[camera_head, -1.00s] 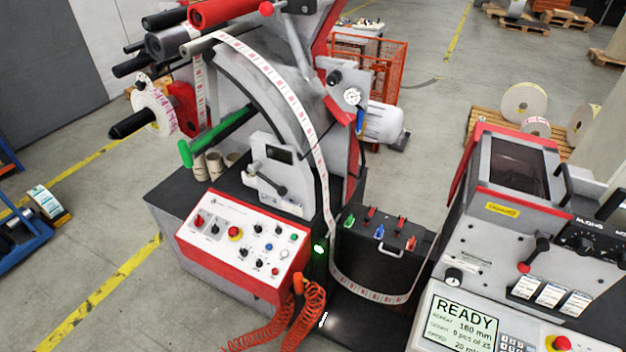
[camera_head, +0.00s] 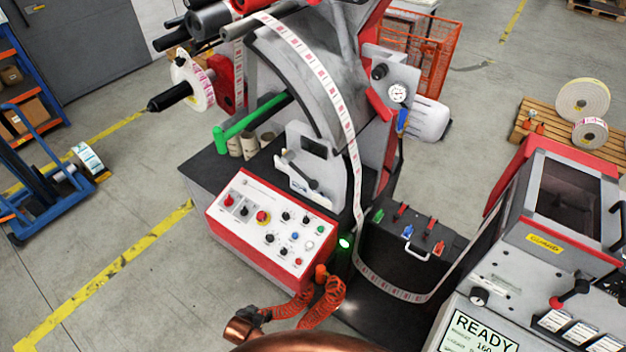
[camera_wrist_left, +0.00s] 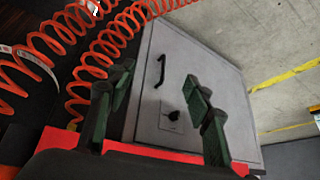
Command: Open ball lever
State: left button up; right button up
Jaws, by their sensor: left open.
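A lever with a red ball (camera_head: 570,292) stands on the front of the right machine in the head view. A black lever with a dark ball end (camera_head: 303,176) sits on the light plate of the left machine; I cannot tell which is the task's ball lever. Neither shows in the left wrist view. My left gripper (camera_wrist_left: 160,80) is open and empty, its green-padded fingers apart before a grey cabinet door (camera_wrist_left: 200,75) with a black handle and knob. In the head view, copper-coloured parts of my arm cover the bottom edge. My right gripper is not in view.
Orange coiled hoses (camera_head: 318,295) hang below the left machine's button panel (camera_head: 268,228) and show close to my left gripper in the wrist view (camera_wrist_left: 70,60). A label strip (camera_head: 345,130) runs between the machines. A black box (camera_head: 410,245) stands between them.

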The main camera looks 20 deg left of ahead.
pick_arm(q)
jog(key=w+r+t+p, duration=0.1)
jog(key=w+r, duration=0.2)
jog(key=r, duration=0.5)
jog(key=w+r+t+p, duration=0.1)
jog(key=w+r, duration=0.2)
jog(key=r, duration=0.5)
jog(key=t+h, duration=0.3)
jog(key=t, duration=0.7)
send_near(313, 184)
jog(key=w+f, duration=0.1)
jog(key=w, duration=0.3)
jog(key=shift+n, duration=0.3)
jog(key=w, duration=0.2)
jog(key=w+p, duration=0.1)
jog(key=w, duration=0.1)
jog(key=w+d, duration=0.1)
jog(key=w, duration=0.1)
jog(key=shift+f, duration=0.25)
jog(key=shift+w+p, duration=0.3)
jog(key=shift+w, duration=0.35)
jog(key=shift+c, duration=0.3)
